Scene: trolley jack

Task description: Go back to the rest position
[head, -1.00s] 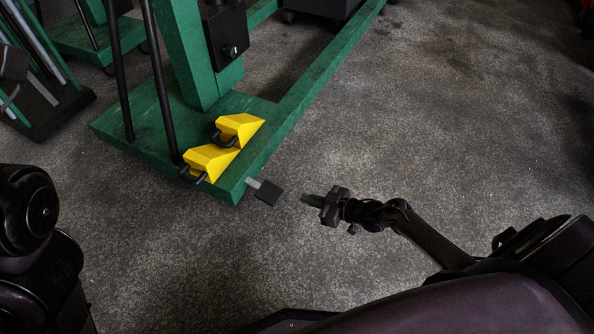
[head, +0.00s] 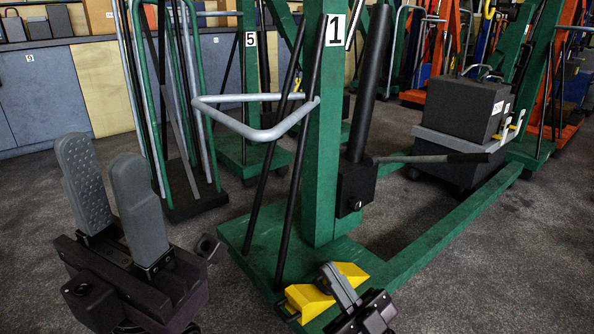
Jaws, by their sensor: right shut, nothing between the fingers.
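The green trolley jack (head: 322,140), marked 1, stands upright in the middle of the head view with its base on the floor. My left gripper (head: 103,160) is raised at the left, its two grey fingers pointing up and apart with nothing between them. My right gripper (head: 335,277) is at the bottom centre, in front of the jack's base. Its fingers are together and empty, and they partly cover the yellow wedges (head: 305,301) on the base.
A grey bent handle (head: 262,130) sticks out from the jack towards the left. A black box (head: 463,108) stands behind it at the right. More green and orange lifts and blue cabinets (head: 45,95) fill the back. Floor (head: 490,270) at the lower right is clear.

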